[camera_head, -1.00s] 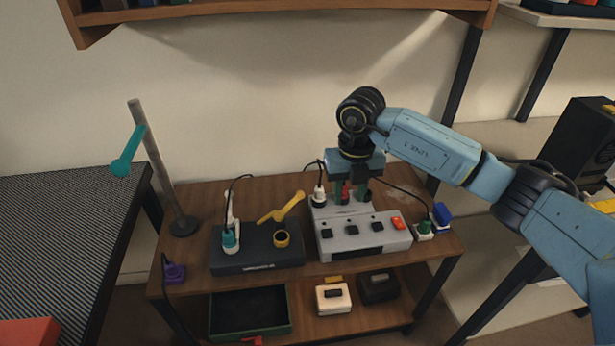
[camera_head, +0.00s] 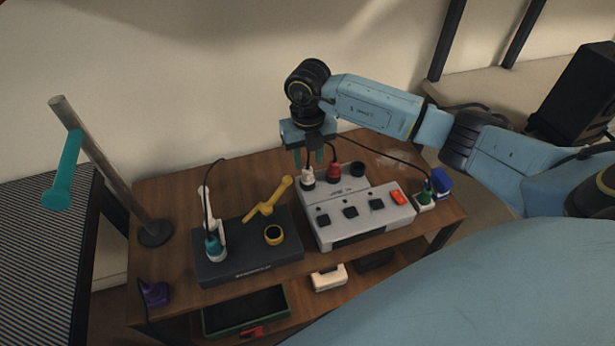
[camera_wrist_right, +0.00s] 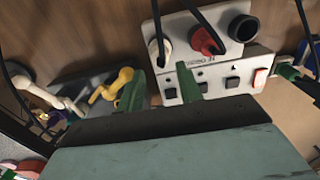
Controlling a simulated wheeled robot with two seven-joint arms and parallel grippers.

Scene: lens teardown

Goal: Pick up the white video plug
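The white video plug (camera_head: 307,181) stands in the left socket of the grey switch box (camera_head: 355,216), with a dark cord from its top. In the right wrist view the white plug (camera_wrist_right: 160,50) shows beyond the fingers, near the gap between them. My right gripper (camera_head: 309,158) points down just above the plug, with its two green fingers apart and nothing between them. The fingers also show in the right wrist view (camera_wrist_right: 160,86). I cannot tell whether a finger touches the plug or its cord. My left gripper is not in view.
A red plug (camera_head: 334,172) sits close to the right of the white plug, beside an empty-looking black socket (camera_head: 357,169). A dark unit (camera_head: 250,262) with a teal plug (camera_head: 213,247) and a yellow lever (camera_head: 268,199) stands to the left. A metal post (camera_head: 112,172) rises farther left.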

